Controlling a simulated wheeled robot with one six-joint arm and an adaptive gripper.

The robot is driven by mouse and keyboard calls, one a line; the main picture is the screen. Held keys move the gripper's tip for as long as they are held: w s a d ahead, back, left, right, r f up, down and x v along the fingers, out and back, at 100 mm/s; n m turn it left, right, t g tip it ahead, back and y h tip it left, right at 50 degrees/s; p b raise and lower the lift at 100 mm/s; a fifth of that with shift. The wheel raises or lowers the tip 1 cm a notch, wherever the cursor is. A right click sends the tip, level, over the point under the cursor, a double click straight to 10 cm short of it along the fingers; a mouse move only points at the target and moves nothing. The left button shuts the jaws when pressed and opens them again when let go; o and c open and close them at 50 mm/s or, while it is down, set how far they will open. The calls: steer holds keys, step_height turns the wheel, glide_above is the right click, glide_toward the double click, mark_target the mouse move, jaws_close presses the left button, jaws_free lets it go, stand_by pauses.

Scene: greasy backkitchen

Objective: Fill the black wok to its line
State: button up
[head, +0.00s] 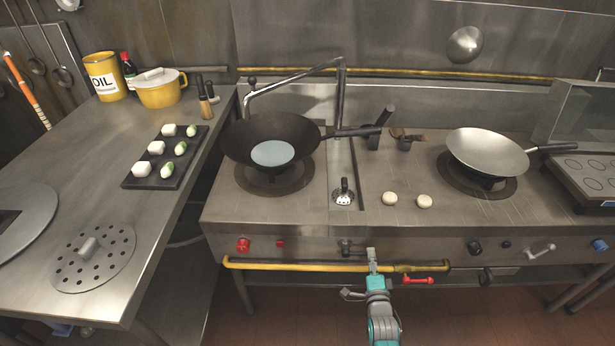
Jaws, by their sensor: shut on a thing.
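The black wok (236,139) sits on the left burner, its handle pointing right. A pale blue-grey round pool of liquid (273,153) covers its bottom; I cannot make out a fill line. A steel swing spout (295,77) reaches over the wok's back left rim; no stream is visible. My gripper (371,256) is in front of the range's front panel, below and right of the wok.
A yellow rail (290,265) with a red lever (418,281) runs along the front near my gripper. A steel wok (489,150) stands on the right burner. Two pale round pieces (407,200) lie between. The left counter (60,150) holds a black tray (166,158) and pots.

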stand_by(0.3)
steer(key=shift+a+r, duration=0.2)
steer(key=shift+r, duration=0.7)
steer(key=shift+a+r, duration=0.2)
steer(key=shift+r, duration=0.75)
stand_by(2.4)
stand_by(1.5)
steer(key=f, duration=0.2)
steer(key=d+f, duration=0.1)
steer(key=f, duration=0.1)
stand_by(0.3)
steer(key=shift+s+a+f, duration=0.1)
steer(key=shift+f, duration=0.05)
stand_by(0.4)
